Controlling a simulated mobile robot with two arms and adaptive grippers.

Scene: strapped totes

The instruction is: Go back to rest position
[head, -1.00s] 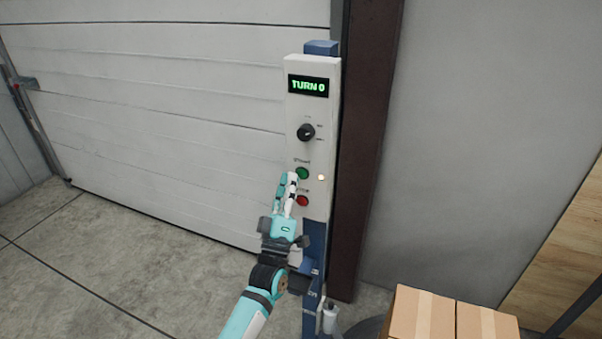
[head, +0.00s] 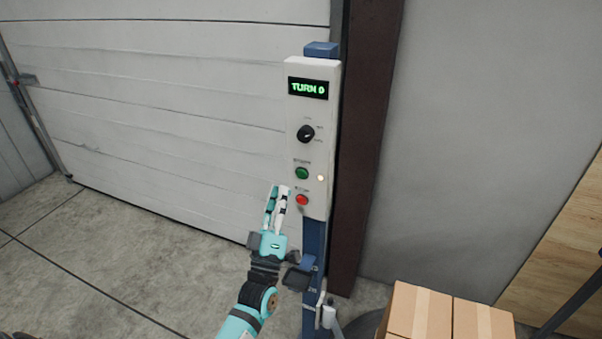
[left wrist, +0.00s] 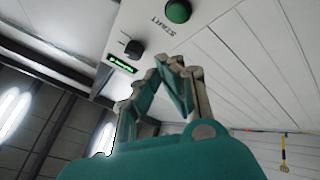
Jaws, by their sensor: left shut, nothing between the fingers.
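My left gripper (head: 277,192) is shut and empty, just left of the control panel (head: 294,232) post, with its fingertips pointing up. It is apart from the white control panel face (head: 312,100). The panel has a display reading TURN 0 (head: 308,88), a black knob (head: 306,134), a green button (head: 302,173), a small lit lamp (head: 320,178) and a red button (head: 302,200). In the left wrist view the closed fingers (left wrist: 172,62) show below the green START button (left wrist: 178,11). My right gripper is in neither view.
A white sectional door (head: 160,90) stands behind the panel. A dark brown post (head: 365,140) is to its right. Cardboard boxes (head: 420,313) stand at the lower right, near a wooden board (head: 555,245). The concrete floor (head: 110,260) at the left is clear.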

